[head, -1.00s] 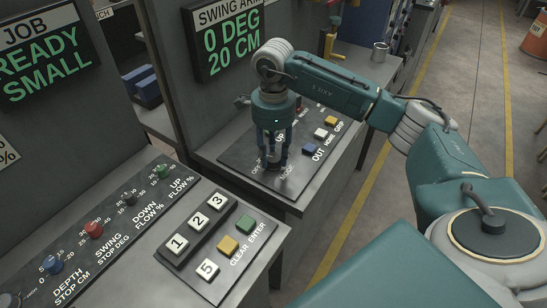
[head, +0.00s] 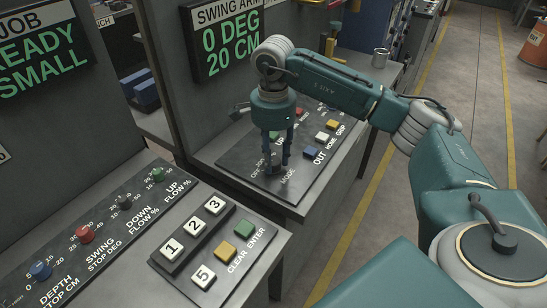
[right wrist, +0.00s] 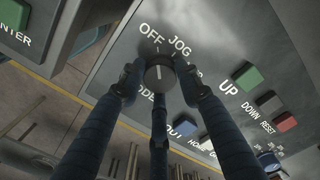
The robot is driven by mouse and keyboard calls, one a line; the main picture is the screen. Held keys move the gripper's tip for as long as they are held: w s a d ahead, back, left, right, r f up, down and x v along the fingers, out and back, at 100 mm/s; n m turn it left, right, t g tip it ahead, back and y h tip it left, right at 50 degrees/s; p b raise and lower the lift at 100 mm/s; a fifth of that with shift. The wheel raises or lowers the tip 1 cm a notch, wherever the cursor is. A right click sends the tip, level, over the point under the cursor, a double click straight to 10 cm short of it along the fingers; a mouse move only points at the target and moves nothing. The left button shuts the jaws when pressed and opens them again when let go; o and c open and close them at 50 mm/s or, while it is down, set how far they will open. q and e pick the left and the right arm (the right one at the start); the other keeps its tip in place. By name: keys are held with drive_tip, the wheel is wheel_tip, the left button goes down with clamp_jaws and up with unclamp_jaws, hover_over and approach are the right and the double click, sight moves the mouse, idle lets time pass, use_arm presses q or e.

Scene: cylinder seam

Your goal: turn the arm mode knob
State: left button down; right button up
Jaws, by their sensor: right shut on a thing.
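The mode knob (right wrist: 159,73) is a dark round knob with a pale mark on top, on the swing arm panel, between the printed labels OFF and JOG and a partly hidden MODE label. Which label the mark points at is hard to tell. My right gripper (right wrist: 160,82) has its dark fingers shut around the knob, with fingertips on its sides. In the head view my right gripper (head: 279,160) points straight down at the front left part of the panel and mostly hides the knob. My left gripper is not in view.
Green (right wrist: 249,78), grey and red buttons sit beside the knob, with blue (head: 311,153), white and yellow ones in another row. A nearer console holds a keypad (head: 203,242) and several small knobs. A display (head: 230,45) reads 0 DEG, 20 CM. The aisle at right is clear.

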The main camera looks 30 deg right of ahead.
sight(273, 160)
drive_tip(key=o, duration=1.2)
drive_tip(key=shift+c, duration=0.2)
wheel_tip(273, 160, up, 12)
